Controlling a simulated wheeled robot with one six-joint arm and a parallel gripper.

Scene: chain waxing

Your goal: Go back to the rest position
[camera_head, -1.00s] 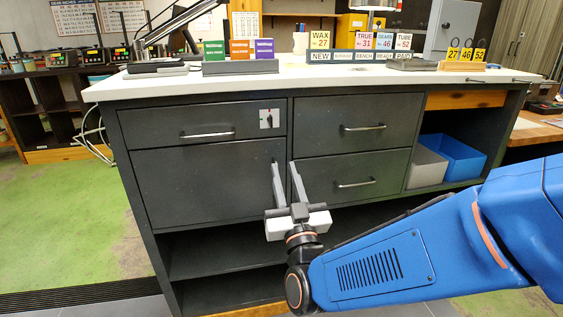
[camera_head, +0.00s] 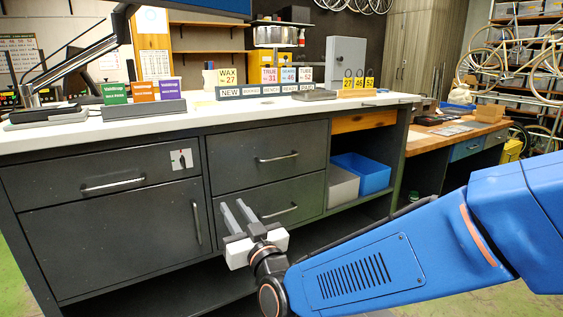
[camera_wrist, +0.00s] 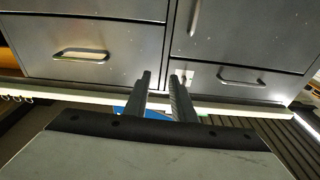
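My gripper (camera_head: 233,217) is in front of the dark grey workbench (camera_head: 108,222), below the white worktop, near the lower right drawer. Its two fingers stand apart with nothing visible between them. In the wrist view the fingers (camera_wrist: 160,92) also show apart and empty, with drawer fronts and a blue patch behind them. My blue arm reaches in from the right of the head view. I cannot tell whether the fingertips touch the bench front; they appear free of the handles.
The drawers and door are shut. The worktop (camera_head: 205,122) holds purple, orange and green boxes (camera_head: 143,91), a label rack (camera_head: 268,90) and numbered yellow tags (camera_head: 358,83). A blue bin (camera_head: 362,174) sits on the open shelf. A wooden bench (camera_head: 440,138) stands to the right.

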